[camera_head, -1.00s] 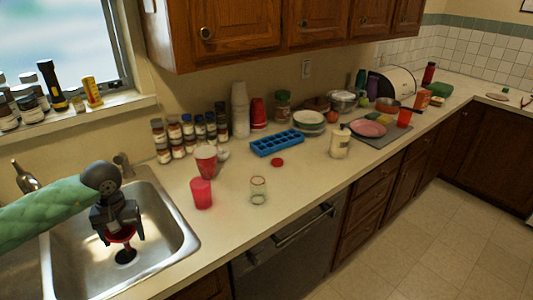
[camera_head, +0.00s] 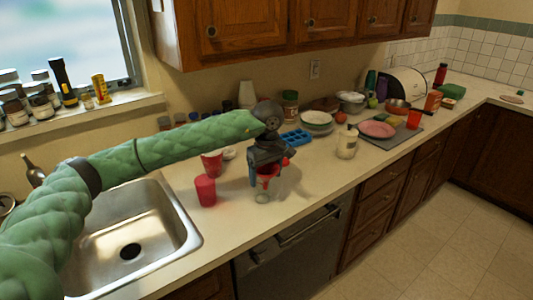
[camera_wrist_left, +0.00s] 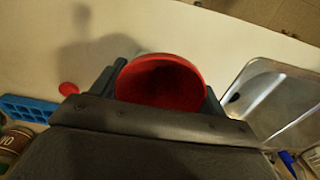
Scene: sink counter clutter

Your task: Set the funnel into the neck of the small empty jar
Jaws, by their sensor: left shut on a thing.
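My left gripper (camera_head: 266,168) is shut on the red funnel (camera_head: 266,172), holding it upright over the counter. In the left wrist view the funnel's wide red mouth (camera_wrist_left: 160,85) fills the space between the fingers. The small clear glass jar (camera_head: 262,195) stands on the counter directly below the funnel. The funnel's lower end overlaps the jar's top in the head view; I cannot tell whether the spout is inside the neck or just above it. In the left wrist view the funnel hides nearly all of the jar. My right gripper is not in view.
Red cups (camera_head: 205,190) stand left of the jar. A blue ice tray (camera_head: 297,138) lies behind the gripper and a cream canister (camera_head: 347,143) stands to the right. The steel sink (camera_head: 165,225) is at left. The counter's front edge is close to the jar.

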